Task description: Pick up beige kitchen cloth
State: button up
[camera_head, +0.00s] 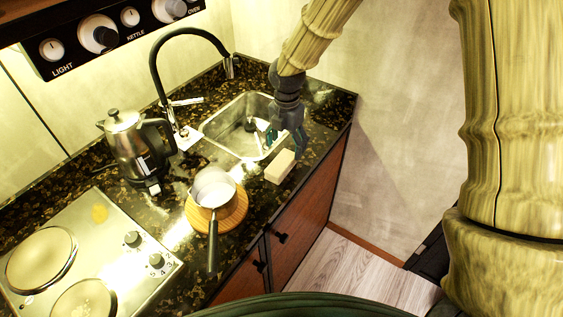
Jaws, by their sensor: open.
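The beige kitchen cloth (280,166) looks like a small folded block. It lies on the dark speckled counter at the front right corner of the sink. My gripper (286,143) hangs down from the arm just above and behind the cloth, over the sink's right edge. Its fingers are apart and hold nothing that I can see. I cannot tell the exact height gap between the fingertips and the cloth.
The metal sink (214,130) has small dark and light items in it. A black tap (157,65) arches behind. A white saucepan (213,190) stands on a round wooden board (236,213) left of the cloth. A kettle (125,145) and hob (110,245) are farther left.

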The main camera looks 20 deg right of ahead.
aim_at(281, 162)
jog(key=f, duration=0.2)
jog(key=w+a+f, duration=0.1)
jog(key=shift+f+p, duration=0.1)
jog(key=shift+p, duration=0.2)
jog(key=shift+s+d+f, duration=0.15)
jog(key=shift+s+f, duration=0.05)
jog(key=shift+s, duration=0.1)
jog(key=shift+w+a+f+p, duration=0.15)
jog(key=shift+w+f+p, duration=0.05)
jog(key=shift+f+p, duration=0.35)
jog(key=shift+w+a+f+p, duration=0.15)
jog(key=shift+f+p, duration=0.25)
jog(key=shift+f, duration=0.2)
jog(key=shift+d+f+p, duration=0.1)
jog(key=shift+f+p, duration=0.3)
jog(key=shift+f, duration=0.95)
jog(key=c, duration=1.1)
